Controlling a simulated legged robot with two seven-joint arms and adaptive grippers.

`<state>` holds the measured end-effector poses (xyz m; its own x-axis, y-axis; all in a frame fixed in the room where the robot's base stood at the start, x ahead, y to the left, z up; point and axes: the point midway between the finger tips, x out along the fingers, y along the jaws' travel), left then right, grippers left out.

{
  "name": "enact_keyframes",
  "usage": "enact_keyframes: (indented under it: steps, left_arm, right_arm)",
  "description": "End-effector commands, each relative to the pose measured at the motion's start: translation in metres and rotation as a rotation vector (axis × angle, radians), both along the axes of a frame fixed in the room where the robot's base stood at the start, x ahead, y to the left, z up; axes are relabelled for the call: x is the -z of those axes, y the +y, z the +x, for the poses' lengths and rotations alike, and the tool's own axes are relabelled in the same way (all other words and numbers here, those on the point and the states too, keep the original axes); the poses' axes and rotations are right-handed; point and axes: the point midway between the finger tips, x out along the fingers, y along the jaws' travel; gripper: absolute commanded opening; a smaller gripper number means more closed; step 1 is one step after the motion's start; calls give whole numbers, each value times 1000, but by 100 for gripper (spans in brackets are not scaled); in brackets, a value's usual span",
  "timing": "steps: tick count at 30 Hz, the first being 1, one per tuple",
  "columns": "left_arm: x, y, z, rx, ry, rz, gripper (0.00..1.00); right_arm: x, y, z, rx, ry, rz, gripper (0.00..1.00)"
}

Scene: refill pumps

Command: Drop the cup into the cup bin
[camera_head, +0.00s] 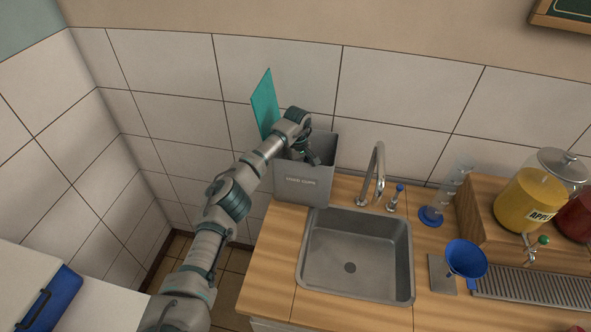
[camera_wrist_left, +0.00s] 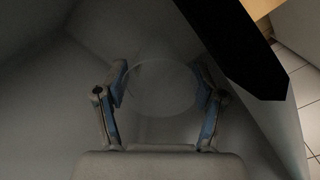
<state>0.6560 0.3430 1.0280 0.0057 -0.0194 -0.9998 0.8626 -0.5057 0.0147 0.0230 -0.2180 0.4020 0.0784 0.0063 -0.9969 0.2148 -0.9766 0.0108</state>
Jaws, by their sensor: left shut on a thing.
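The cup bin is a grey, open-topped box (camera_head: 302,188) with lettering on its front, standing at the left end of the wooden counter beside the sink. My left gripper (camera_head: 309,159) points down into its opening, and its fingertips are partly hidden. In the left wrist view my left gripper (camera_wrist_left: 164,88) is shut on a clear, see-through cup (camera_wrist_left: 162,96), one finger on each side of its rim. Grey bin walls (camera_wrist_left: 40,100) surround the cup there. The gap between cup and bin floor cannot be judged. The cup is not discernible in the head view.
A steel sink (camera_head: 352,284) with a tall faucet (camera_head: 376,172) is right of the bin. A teal panel (camera_head: 265,105) stands behind the bin. A blue funnel (camera_head: 466,259), a blue-based clear cylinder (camera_head: 432,214) and a yellow drink dispenser (camera_head: 529,198) are farther right.

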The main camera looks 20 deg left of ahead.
Motion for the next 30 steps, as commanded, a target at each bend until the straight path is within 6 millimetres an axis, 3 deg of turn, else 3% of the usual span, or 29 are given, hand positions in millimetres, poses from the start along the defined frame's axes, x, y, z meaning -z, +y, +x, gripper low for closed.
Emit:
enact_keyframes:
  steps: [1, 6, 11, 12, 13, 17, 22, 26, 30]
  left_arm:
    - [9, -2, -1, -2, 9, 12, 53]
    - [14, -12, -2, 3, 11, 20, 53]
    - [17, -10, -1, 2, 11, 17, 53]
    - [17, -9, -1, 1, 10, 14, 74]
    - [17, -8, -1, 1, 10, 12, 81]
    - [18, -5, -1, 0, 9, 6, 81]
    - [17, -2, -1, -4, 9, 7, 81]
    - [5, -1, -1, -6, 6, 6, 81]
    - [-22, 0, 0, -5, 1, 7, 81]
  right_arm:
    - [2, 1, 0, 0, 0, 1, 40]
    - [4, -13, 1, -2, 2, -15, 40]
    - [4, -28, 1, 4, 2, -33, 40]
    - [3, -32, 2, 3, 1, -38, 40]
    - [3, -34, 2, 3, 1, -40, 40]
    - [3, -33, 3, 3, -1, -40, 40]
    - [3, -14, 3, 4, -1, -17, 40]
    - [-2, -6, 4, 3, -5, -7, 40]
    - [2, -11, 1, 0, -3, -13, 40]
